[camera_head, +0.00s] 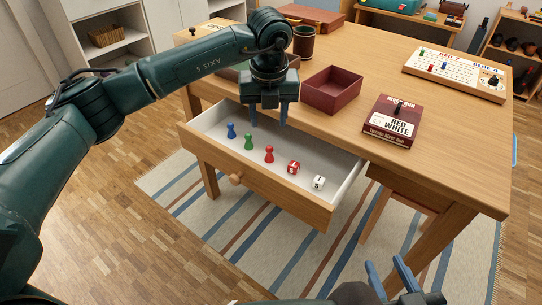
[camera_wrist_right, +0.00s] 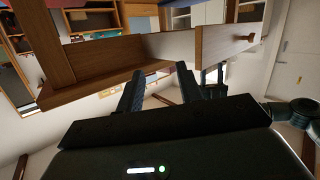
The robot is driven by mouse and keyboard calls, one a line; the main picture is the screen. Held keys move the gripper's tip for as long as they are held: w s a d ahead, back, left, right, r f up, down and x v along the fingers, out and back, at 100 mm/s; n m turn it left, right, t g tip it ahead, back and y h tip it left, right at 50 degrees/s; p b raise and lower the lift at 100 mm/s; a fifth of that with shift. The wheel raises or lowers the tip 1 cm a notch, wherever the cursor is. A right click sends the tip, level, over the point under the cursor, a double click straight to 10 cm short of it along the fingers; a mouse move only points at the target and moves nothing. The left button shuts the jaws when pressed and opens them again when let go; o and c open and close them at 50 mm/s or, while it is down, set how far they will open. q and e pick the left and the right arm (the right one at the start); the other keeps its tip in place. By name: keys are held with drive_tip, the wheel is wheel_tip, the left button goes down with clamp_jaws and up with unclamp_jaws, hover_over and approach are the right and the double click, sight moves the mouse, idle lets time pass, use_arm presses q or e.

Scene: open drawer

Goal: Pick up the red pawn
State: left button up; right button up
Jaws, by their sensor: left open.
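The red pawn (camera_head: 269,154) stands upright in the open drawer (camera_head: 345,175), between the green pawn (camera_head: 249,142) and a red die (camera_head: 293,167). A blue pawn (camera_head: 231,130) stands at the drawer's left end and a white die (camera_head: 318,182) lies at the right. My left gripper (camera_head: 268,118) is open and empty, fingers pointing down, above the back of the drawer and apart from the red pawn. My right gripper (camera_head: 391,279) is low at the bottom right, away from the drawer; its fingers (camera_wrist_right: 160,88) are apart and empty in the right wrist view.
The wooden table (camera_head: 440,135) carries an open dark red box (camera_head: 332,90), a red-white game box (camera_head: 392,121), a game board (camera_head: 455,73) and a brown cup (camera_head: 304,43). The drawer's wooden front with a knob (camera_head: 235,180) sticks out over the striped rug (camera_head: 200,225).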

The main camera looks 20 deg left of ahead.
sight(269, 147)
use_arm(q)
drive_tip(key=f, duration=0.4)
drive_tip(key=f+b, duration=0.1)
drive_tip(key=f, duration=0.1)
drive_tip(key=shift+w+a+f, duration=0.1)
drive_tip(key=shift+w, duration=0.2)
drive_tip(key=f, duration=0.1)
drive_tip(key=f+b, duration=0.1)
drive_tip(key=f, duration=0.3)
drive_tip(key=shift+w+f, duration=0.1)
drive_tip(key=shift+w, duration=0.15)
use_arm(e)
drive_tip(key=shift+w+a+r+n+t+y, duration=0.15)
drive_tip(key=shift+a+n+t+y, duration=0.3)
drive_tip(key=shift+t+y, duration=0.35)
use_arm(q)
clamp_jaws()
use_arm(e)
drive_tip(key=shift+d, duration=0.1)
